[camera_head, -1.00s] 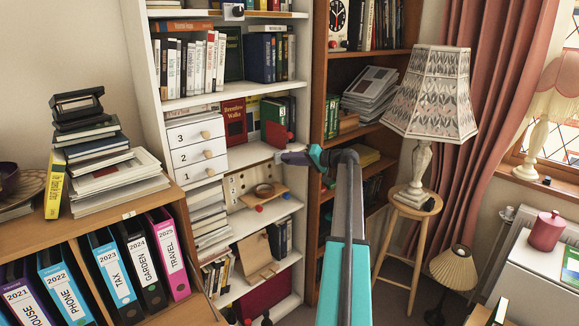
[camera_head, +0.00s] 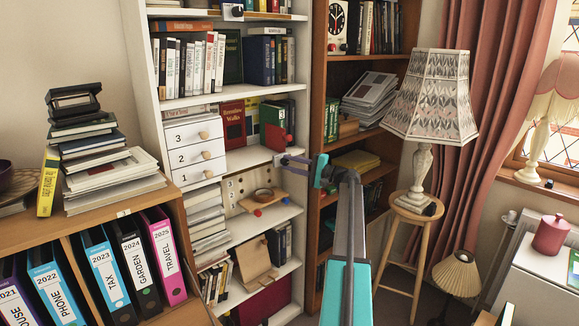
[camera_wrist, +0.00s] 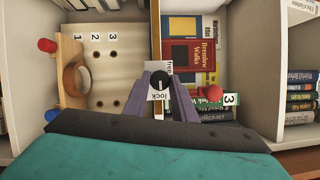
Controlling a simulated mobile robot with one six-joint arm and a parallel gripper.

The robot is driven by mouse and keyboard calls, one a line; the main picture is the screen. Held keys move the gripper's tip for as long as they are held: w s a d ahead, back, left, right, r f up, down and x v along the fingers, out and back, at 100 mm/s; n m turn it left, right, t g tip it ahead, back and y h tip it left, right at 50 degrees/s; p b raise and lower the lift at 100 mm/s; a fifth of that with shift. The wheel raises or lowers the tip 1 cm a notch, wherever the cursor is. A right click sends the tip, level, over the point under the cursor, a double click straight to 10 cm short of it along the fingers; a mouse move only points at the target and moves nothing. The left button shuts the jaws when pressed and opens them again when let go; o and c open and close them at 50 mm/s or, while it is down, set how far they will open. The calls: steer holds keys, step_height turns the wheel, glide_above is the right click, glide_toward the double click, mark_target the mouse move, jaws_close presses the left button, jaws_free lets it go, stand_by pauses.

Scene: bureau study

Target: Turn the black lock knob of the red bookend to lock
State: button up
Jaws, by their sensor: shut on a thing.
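The red bookend (camera_head: 275,137) stands on the white shelf beside a green book. Its red part also shows in the wrist view (camera_wrist: 205,77). The black lock knob (camera_wrist: 160,80) is at the shelf's front, between my two grey-purple fingers. My gripper (camera_wrist: 160,78) is shut on the knob; it also shows at the shelf edge in the head view (camera_head: 281,160). A white "lock" label (camera_wrist: 159,96) lies just below the knob in the wrist view, and a "free" label (camera_wrist: 169,69) is beside it. A pale line on the knob appears to point toward "lock".
Below is a pegboard (camera_wrist: 105,55) numbered 1, 2, 3 with a wooden ring (camera_head: 264,195). White drawers (camera_head: 196,155) stand left, a brown bookcase (camera_head: 318,80) right.

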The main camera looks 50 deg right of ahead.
steer(key=shift+m, duration=0.3)
steer(key=o, duration=1)
steer(key=shift+o, duration=0.2)
steer(key=shift+s+d+f, duration=0.1)
steer(key=shift+s, duration=0.05)
steer(key=b+v, duration=0.2)
steer(key=v, duration=1.1)
steer(key=shift+s+b, duration=0.3)
steer(key=shift+s+f, duration=0.1)
steer(key=shift+f, duration=0.05)
